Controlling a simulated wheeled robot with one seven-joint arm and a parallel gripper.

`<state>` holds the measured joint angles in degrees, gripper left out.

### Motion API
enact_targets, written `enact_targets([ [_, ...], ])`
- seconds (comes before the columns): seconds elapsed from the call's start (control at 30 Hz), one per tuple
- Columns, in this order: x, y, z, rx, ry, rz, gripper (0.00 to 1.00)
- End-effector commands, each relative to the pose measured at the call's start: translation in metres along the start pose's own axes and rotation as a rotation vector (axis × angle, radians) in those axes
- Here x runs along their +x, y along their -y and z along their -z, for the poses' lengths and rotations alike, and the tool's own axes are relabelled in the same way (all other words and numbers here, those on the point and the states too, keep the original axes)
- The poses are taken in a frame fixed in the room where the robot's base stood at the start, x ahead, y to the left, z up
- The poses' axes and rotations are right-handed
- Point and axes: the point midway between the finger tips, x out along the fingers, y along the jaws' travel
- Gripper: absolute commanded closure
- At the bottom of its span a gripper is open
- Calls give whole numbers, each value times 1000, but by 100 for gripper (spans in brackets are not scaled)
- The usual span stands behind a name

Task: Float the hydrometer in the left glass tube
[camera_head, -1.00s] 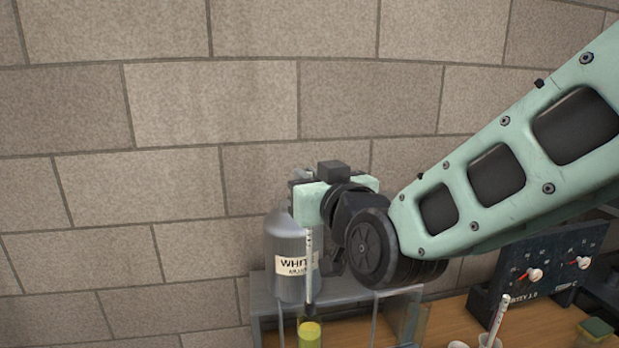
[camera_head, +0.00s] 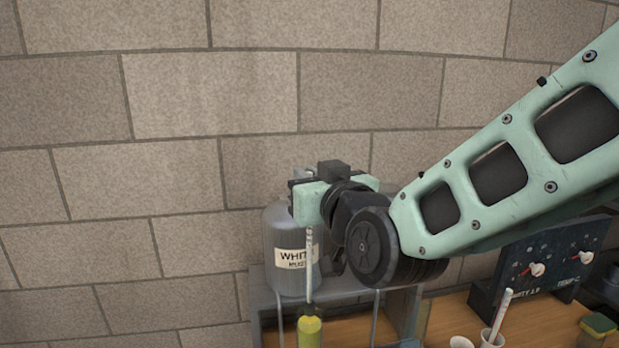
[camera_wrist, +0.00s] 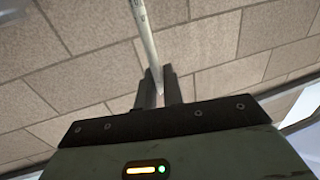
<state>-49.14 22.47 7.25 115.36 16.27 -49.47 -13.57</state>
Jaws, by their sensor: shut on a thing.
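In the wrist view the stem (camera_wrist: 146,40) runs between the two dark fingers (camera_wrist: 160,88). Below the stem is a dark band, then a yellow body (camera_head: 309,334) at the bottom edge of the head view. I cannot tell whether this yellow is the hydrometer's float or the liquid in the left glass tube. The tube's lower part is out of frame.
A grey bottle (camera_head: 284,247) labelled white must stands on a grey shelf close behind my gripper. A stone wall is behind.

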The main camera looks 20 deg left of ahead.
Motion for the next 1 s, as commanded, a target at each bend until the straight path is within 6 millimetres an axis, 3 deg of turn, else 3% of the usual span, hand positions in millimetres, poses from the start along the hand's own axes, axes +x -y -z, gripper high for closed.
enact_targets([
  [0.47,0,0,-1,0,0,0,100],
  [1.0,0,0,-20,0,0,0,100],
])
